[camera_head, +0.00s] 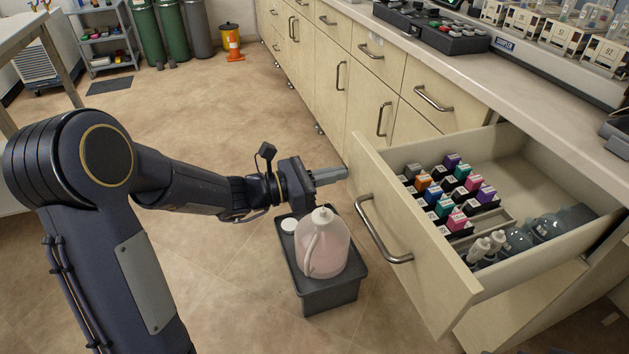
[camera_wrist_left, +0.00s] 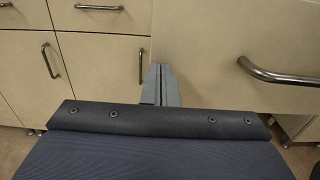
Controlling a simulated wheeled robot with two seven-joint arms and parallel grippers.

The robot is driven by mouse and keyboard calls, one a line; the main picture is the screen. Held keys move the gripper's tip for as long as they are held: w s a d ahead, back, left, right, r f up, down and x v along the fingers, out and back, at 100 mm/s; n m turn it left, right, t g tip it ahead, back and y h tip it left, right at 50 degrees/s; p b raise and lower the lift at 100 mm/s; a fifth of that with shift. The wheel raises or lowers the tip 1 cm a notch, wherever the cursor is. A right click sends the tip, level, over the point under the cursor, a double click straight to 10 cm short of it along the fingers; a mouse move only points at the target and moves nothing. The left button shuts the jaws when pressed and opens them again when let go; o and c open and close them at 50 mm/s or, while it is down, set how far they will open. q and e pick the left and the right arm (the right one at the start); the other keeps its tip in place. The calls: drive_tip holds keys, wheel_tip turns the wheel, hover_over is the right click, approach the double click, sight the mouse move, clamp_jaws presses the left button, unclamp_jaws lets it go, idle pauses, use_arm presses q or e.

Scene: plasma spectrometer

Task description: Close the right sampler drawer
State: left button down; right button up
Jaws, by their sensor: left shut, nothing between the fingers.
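The sampler drawer (camera_head: 408,245) is pulled far out of the bench at the right of the head view. Its cream front carries a curved metal handle (camera_head: 383,232). My left gripper (camera_head: 345,173) is shut and empty, with its tips close to the far edge of the drawer front, left of the handle. In the left wrist view the gripper tips (camera_wrist_left: 160,70) point at the left part of the drawer front (camera_wrist_left: 225,60), and the handle (camera_wrist_left: 280,74) shows at the right. I cannot tell whether the tips touch the front. My right gripper is not in view.
The drawer holds coloured boxes (camera_head: 463,172) and bottles (camera_head: 515,238). A jug (camera_head: 325,247) stands on a dark grey bin (camera_head: 333,296) below my left gripper. Closed cabinets (camera_head: 330,75) line the bench beyond. The floor at left is open.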

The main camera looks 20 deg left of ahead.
use_arm(q)
drive_tip(key=shift+w+d, duration=0.1)
drive_tip(key=shift+d, duration=0.1)
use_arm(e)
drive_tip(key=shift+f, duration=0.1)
